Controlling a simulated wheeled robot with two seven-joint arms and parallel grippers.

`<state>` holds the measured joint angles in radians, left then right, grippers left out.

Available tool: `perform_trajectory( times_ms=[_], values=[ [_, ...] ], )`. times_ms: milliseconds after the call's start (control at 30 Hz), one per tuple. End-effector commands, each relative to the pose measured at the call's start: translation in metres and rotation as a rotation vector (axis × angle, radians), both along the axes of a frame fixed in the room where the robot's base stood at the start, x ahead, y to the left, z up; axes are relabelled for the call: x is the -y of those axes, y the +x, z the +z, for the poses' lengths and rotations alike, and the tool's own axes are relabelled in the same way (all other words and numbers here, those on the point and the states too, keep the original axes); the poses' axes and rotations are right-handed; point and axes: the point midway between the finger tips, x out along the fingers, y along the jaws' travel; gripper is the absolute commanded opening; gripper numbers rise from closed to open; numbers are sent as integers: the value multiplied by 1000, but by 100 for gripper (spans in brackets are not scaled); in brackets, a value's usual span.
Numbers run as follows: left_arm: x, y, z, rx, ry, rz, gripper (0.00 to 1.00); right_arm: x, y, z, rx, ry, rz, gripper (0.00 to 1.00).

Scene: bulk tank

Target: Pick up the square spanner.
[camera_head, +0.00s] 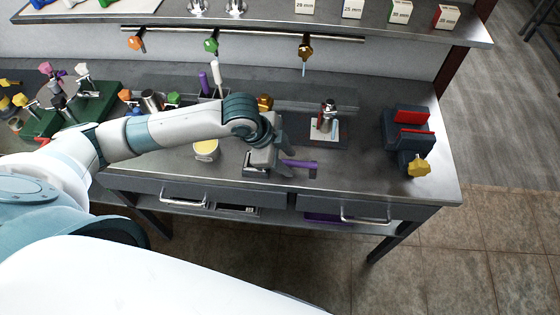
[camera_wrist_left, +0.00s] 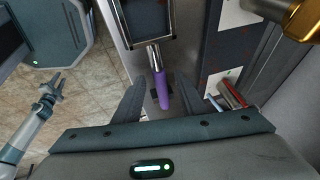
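A tool with a purple handle and a bright metal shaft, apparently the square spanner (camera_head: 300,164), lies near the front edge of the steel bench. In the left wrist view its purple handle (camera_wrist_left: 161,92) lies between the finger directions of my left gripper (camera_wrist_left: 158,90). That gripper is open, with a gap on both sides of the handle. In the head view my left gripper (camera_head: 278,160) hides the shaft end. My right gripper (camera_wrist_left: 50,84) shows small in the left wrist view, over the tiled floor, its fingers apart and empty.
A metal fitting (camera_head: 328,118) stands on a pad behind. A dark vice-like block with red jaws (camera_head: 408,130) is at the right. A yellow-topped cup (camera_head: 206,148) stands left. Coloured-handled tools hang from a rail (camera_head: 260,32).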

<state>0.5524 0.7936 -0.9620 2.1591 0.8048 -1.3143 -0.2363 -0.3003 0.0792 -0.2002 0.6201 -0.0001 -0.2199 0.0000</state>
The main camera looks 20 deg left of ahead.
Motion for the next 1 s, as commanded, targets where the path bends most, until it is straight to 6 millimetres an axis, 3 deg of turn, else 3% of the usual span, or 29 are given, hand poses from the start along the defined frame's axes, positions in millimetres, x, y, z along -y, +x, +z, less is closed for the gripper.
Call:
perform_trajectory(
  times_ms=[167,300,333,767,1000],
  values=[
    [0,0,0,0,0,0,35,0,0,0,0,0,0,31],
    [0,0,0,0,0,0,1,0,0,0,0,0,0,31],
    [0,0,0,0,0,0,0,1,0,0,0,-1,0,31],
    [0,1,5,2,0,0,0,1,0,-2,-1,-1,0,31],
    [0,2,29,7,-1,0,0,1,0,-12,0,-1,0,31]
  ],
)
